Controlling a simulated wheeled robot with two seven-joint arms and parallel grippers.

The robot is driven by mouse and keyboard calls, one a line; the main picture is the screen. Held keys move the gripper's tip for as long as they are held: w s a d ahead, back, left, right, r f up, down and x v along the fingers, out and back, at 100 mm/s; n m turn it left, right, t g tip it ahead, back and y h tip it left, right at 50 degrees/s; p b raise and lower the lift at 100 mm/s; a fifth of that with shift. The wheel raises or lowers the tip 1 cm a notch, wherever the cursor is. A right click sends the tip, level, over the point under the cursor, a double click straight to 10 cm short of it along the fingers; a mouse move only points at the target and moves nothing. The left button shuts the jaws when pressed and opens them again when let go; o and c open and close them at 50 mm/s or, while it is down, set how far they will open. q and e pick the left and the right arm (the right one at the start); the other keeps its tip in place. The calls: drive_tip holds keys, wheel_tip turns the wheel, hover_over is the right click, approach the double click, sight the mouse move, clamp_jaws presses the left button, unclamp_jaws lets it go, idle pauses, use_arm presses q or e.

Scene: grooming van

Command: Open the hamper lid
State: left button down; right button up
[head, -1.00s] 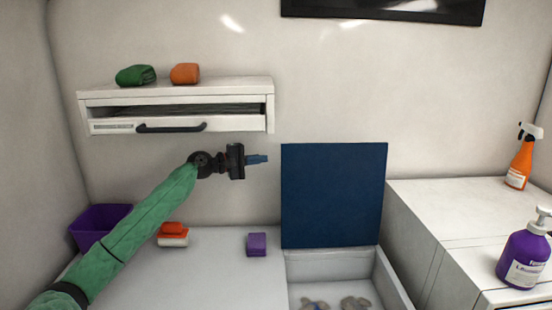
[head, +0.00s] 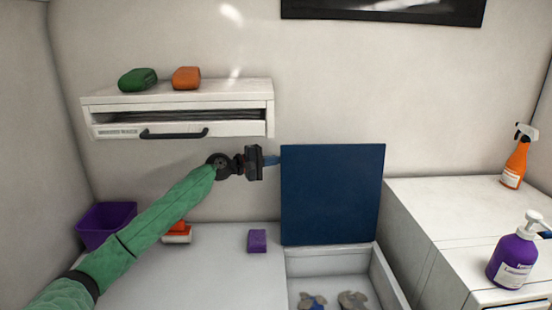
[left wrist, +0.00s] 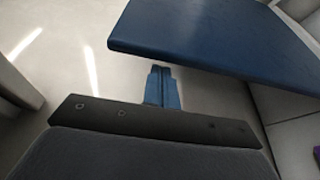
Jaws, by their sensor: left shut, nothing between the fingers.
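The hamper lid (head: 333,195) is a dark blue panel standing upright at the back of the white hamper (head: 335,255). The hamper is open, and a few crumpled grey and blue things lie inside. My left gripper (head: 272,160) is shut and empty at the lid's upper left edge; its tips meet the edge in the head view, but I cannot tell whether they touch. In the left wrist view the blue fingertips (left wrist: 162,85) are together, close to the edge of the lid (left wrist: 215,40). My right gripper is not in view.
A white wall drawer unit (head: 180,105) with a dark handle hangs above my left arm, with green and orange rolls on top. A purple bin (head: 105,222), a purple block (head: 257,241) and an orange-and-white item stand at left. A counter with bottles is at right.

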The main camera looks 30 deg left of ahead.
use_arm(q)
drive_tip(key=shift+s+d+r, duration=0.1)
drive_tip(key=shift+s+d, duration=0.15)
drive_tip(key=shift+s, duration=0.1)
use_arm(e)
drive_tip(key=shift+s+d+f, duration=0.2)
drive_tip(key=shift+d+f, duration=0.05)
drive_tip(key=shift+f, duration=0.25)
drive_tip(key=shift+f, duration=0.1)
